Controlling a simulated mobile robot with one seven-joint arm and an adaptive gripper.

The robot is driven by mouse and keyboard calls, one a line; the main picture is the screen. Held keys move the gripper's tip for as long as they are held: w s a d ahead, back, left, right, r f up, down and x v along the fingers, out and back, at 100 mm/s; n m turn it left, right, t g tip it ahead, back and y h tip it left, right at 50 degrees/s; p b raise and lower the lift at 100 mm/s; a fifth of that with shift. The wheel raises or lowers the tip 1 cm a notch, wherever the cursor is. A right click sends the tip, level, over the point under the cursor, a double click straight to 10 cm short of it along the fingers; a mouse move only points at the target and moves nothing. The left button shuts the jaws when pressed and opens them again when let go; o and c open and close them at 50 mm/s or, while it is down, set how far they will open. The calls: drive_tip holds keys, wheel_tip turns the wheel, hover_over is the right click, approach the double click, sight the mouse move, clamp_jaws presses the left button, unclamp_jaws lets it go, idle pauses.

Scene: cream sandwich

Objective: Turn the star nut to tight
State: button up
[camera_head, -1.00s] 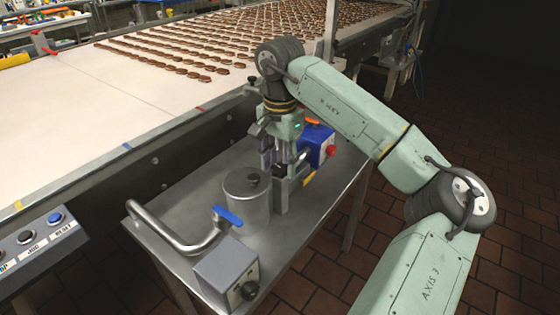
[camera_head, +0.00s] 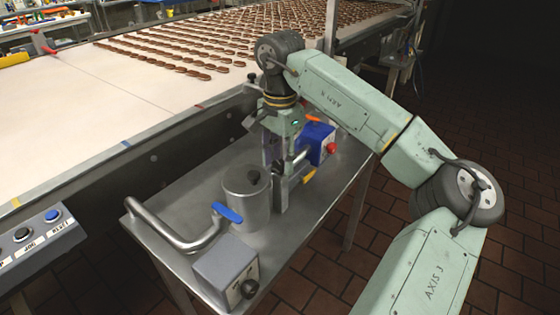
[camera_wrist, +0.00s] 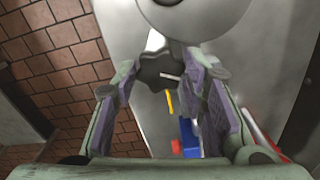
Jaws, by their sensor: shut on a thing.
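The star nut (camera_wrist: 158,72) is dark and lobed. In the wrist view it sits between the purple-padded fingers of my gripper (camera_wrist: 163,74), just below a round grey metal piece (camera_wrist: 205,14). My gripper is shut on the nut at its fingertips. In the head view my gripper (camera_head: 283,160) points down over the steel table, behind and right of the metal pot. The nut is hidden there by the fingers. No tightness mark can be read in either view.
A metal pot (camera_head: 247,205) with a dark knob stands close to the gripper. A blue box (camera_head: 318,141) with a red button is just right of it. A bent pipe (camera_head: 165,232), blue lever (camera_head: 228,213) and grey box (camera_head: 224,270) occupy the table's front. A conveyor (camera_head: 90,110) runs behind.

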drive_tip(key=m+b, duration=0.1)
drive_tip(key=m, duration=0.2)
drive_tip(key=shift+f+m+b, duration=0.1)
drive_tip(key=shift+m+b, duration=0.2)
drive_tip(key=m+b, duration=0.1)
drive_tip(key=m, duration=0.2)
drive_tip(key=shift+m, duration=0.3)
drive_tip(key=m+b, duration=0.1)
drive_tip(key=m, duration=0.2)
drive_tip(key=shift+m, duration=0.4)
drive_tip(key=m+b, duration=0.1)
drive_tip(key=m, duration=0.3)
drive_tip(key=shift+w, duration=0.1)
drive_tip(key=m, duration=0.4)
drive_tip(key=shift+b, duration=0.35)
drive_tip(key=m, duration=0.3)
drive_tip(key=shift+m+b, duration=0.35)
drive_tip(key=shift+m, duration=0.05)
drive_tip(key=m, duration=0.4)
drive_tip(key=shift+d+b, duration=0.1)
drive_tip(key=shift+b, duration=0.3)
drive_tip(key=shift+m+b, duration=0.3)
drive_tip(key=shift+m, duration=1.5)
